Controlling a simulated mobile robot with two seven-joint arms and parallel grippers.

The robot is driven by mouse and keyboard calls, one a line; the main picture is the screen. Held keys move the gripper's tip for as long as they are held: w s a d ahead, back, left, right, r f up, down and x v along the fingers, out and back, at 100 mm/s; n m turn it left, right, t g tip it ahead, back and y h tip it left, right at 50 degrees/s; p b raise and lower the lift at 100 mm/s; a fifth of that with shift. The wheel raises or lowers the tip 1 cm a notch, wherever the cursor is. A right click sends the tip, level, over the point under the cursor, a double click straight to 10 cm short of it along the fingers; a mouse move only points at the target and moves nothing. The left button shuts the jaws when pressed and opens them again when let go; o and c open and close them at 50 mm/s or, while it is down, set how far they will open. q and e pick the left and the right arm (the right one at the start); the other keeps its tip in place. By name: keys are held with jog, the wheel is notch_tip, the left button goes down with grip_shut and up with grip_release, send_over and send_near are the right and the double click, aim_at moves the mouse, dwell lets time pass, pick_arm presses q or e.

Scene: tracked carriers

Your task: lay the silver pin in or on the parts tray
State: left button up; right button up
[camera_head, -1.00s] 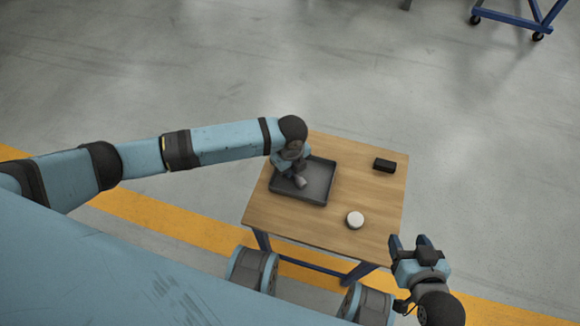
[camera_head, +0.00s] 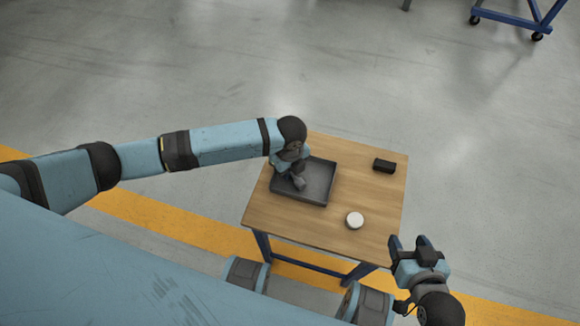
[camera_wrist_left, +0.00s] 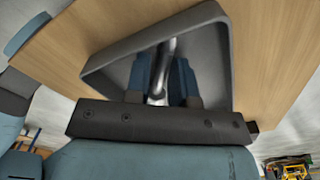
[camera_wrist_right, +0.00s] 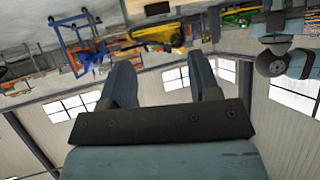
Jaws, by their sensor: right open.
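The dark grey parts tray (camera_head: 319,187) lies on the left part of the wooden table. The silver pin (camera_wrist_left: 161,70) stands between the blue fingers of my left gripper (camera_wrist_left: 163,80) in the left wrist view. Those fingers are close together on the pin, inside the outline of the tray. In the head view my left gripper (camera_head: 292,168) is above the tray's left side; whether the pin touches the tray floor I cannot tell. My right gripper (camera_head: 413,246) is open and empty, off the table's front right corner; its spread fingers show in the right wrist view (camera_wrist_right: 163,85).
A black block (camera_head: 384,166) lies at the back right of the wooden table (camera_head: 365,190). A white round object (camera_head: 355,220) stands near the front, right of the tray. The tabletop between them is clear. A blue wheeled frame (camera_head: 515,20) stands far off.

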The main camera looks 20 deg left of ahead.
pick_arm(q)
notch_tip(320, 180, up, 12)
jog(key=p, duration=0.2)
jog(key=shift+w, duration=0.25)
pick_arm(e)
jog(key=shift+s+d+r, duration=0.2)
jog(key=shift+r, duration=0.1)
pick_arm(q)
jog(key=shift+d, duration=0.1)
